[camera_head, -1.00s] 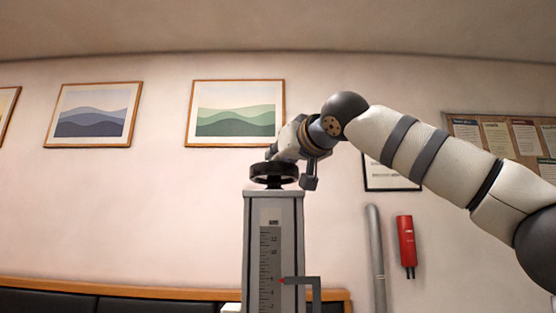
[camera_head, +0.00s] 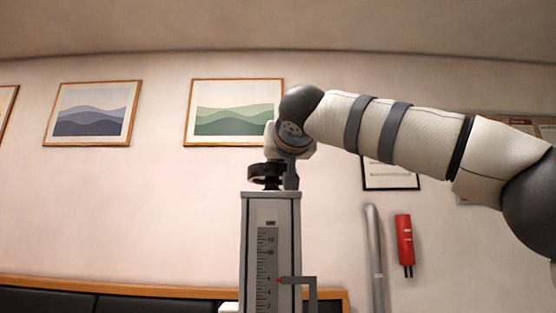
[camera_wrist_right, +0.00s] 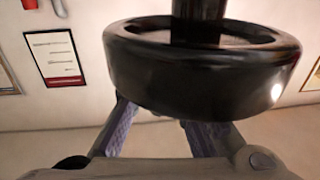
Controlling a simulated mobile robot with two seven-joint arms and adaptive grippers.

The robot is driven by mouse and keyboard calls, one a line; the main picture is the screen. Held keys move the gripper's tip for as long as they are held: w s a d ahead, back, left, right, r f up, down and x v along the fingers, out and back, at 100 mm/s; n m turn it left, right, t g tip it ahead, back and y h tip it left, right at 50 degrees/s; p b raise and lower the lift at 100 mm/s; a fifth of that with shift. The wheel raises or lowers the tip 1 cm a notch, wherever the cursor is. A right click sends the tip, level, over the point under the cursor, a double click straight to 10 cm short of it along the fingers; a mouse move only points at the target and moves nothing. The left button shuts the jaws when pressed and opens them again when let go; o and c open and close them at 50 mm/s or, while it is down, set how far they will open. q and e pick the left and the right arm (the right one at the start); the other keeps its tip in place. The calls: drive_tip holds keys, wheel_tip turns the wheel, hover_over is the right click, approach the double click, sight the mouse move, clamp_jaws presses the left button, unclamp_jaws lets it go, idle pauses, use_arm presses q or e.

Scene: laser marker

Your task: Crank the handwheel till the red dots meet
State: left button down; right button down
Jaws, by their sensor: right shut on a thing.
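The black handwheel (camera_head: 265,173) sits on top of a grey column (camera_head: 285,215) in the head view. It fills the upper middle of the right wrist view (camera_wrist_right: 200,72). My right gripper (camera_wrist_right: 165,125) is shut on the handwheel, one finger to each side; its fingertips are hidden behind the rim. In the head view my right wrist hides the gripper. The column carries a numbered scale (camera_head: 266,262). A red mark (camera_head: 279,281) shows at the scale's right edge, at the tip of a grey bracket (camera_head: 300,280). I make out only this one red mark. My left gripper is out of view.
Framed pictures (camera_head: 236,112) hang on the back wall. A red wall unit (camera_head: 404,240) and a grey vertical pipe (camera_head: 374,255) stand right of the column. A dark bench with a wooden rail (camera_head: 130,290) runs along the lower left. The space left of the column is clear.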

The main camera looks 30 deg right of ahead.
drive_tip(key=shift+s+d+r+m+g+h, duration=0.1)
drive_tip(key=shift+s+m+g+h, duration=0.1)
drive_tip(key=shift+m+g+h, duration=0.6)
drive_tip(key=shift+s+a+m+g+h, duration=0.15)
drive_tip(key=shift+m+g+h, duration=0.35)
drive_tip(key=shift+h, duration=0.5)
drive_tip(key=shift+s+d+r+m+g+h, duration=0.2)
drive_tip(key=shift+m+g+h, duration=0.3)
drive_tip(key=shift+m+h, duration=0.35)
drive_tip(key=shift+s+f+m+g+h, duration=0.1)
drive_tip(key=shift+s+m+g+h, duration=0.05)
drive_tip(key=shift+m+g+h, duration=0.3)
drive_tip(key=shift+s+f+m+g+h, duration=0.1)
drive_tip(key=shift+m+g+h, duration=0.25)
drive_tip(key=shift+g, duration=0.2)
drive_tip(key=shift+s+f+m+g+h, duration=0.1)
drive_tip(key=shift+s+m+g+h, duration=0.1)
drive_tip(key=shift+m+g+h, duration=0.8)
drive_tip(key=shift+y, duration=0.25)
drive_tip(key=c, duration=1.5)
unclamp_jaws()
drive_tip(key=shift+d, duration=0.1)
drive_tip(key=shift+n, duration=0.35)
